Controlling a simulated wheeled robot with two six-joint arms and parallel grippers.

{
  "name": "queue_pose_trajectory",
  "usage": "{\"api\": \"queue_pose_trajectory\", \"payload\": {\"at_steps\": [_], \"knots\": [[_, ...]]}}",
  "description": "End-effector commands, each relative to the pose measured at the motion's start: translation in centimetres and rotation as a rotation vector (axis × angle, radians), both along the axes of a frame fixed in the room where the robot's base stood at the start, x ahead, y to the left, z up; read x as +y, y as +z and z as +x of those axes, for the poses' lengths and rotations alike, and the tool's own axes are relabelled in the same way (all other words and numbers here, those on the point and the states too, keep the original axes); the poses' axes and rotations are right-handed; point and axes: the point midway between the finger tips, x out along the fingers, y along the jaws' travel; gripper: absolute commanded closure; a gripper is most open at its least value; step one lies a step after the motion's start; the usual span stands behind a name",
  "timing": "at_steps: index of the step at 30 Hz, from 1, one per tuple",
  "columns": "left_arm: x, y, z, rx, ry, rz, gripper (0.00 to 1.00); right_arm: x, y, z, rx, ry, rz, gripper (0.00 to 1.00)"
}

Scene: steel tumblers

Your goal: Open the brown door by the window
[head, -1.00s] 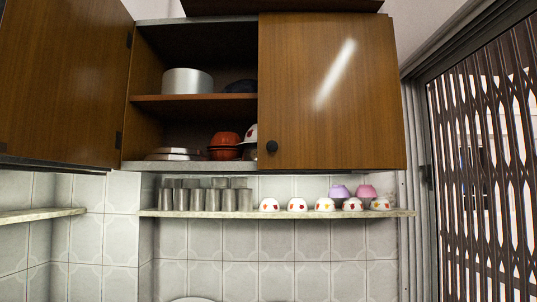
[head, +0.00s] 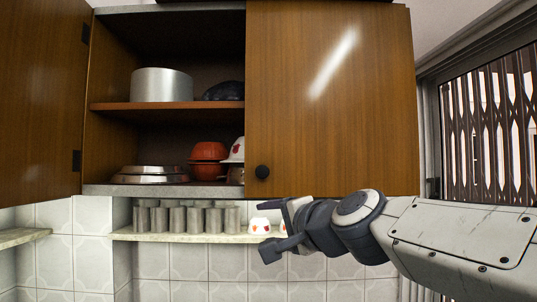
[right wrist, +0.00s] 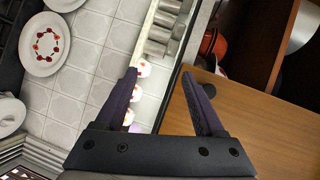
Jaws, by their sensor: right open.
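The brown door (head: 330,95) by the window is shut over the right half of the wall cabinet. Its round black knob (head: 262,172) sits at its lower left corner. My right gripper (head: 262,228) is open and empty, below the knob and in front of the shelf of cups. In the right wrist view the open fingers of my right gripper (right wrist: 162,85) have the brown door (right wrist: 265,130) to their right. The dark knob (right wrist: 209,91) shows just beside the right finger, apart from the space between the fingers. My left gripper is not in view.
The left cabinet door (head: 40,100) stands open. Inside the cabinet are a steel pot (head: 161,86), red bowls (head: 207,152) and plates (head: 150,174). Steel tumblers (head: 185,219) and small cups stand on the narrow shelf (head: 190,237) below. The barred window (head: 490,125) is at the right.

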Motion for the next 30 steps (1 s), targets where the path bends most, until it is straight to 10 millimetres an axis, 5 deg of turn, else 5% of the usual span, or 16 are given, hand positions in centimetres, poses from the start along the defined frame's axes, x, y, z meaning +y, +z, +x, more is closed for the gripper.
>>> {"api": "queue_pose_trajectory", "payload": {"at_steps": [1,3,7,21,30], "knots": [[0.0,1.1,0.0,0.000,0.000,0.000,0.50,-1.1,3.8,0.6,-0.033,-0.044,0.079,0.29],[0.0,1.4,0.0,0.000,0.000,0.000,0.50,-2.0,6.7,0.9,-0.062,-0.083,0.167,0.29],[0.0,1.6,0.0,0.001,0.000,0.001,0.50,-2.8,9.3,1.2,-0.089,-0.113,0.248,0.29],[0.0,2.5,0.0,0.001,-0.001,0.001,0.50,-0.2,9.4,8.2,-0.090,-0.119,0.256,0.29],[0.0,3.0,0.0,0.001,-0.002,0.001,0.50,0.8,9.5,10.5,-0.092,-0.117,0.255,0.29]]}}
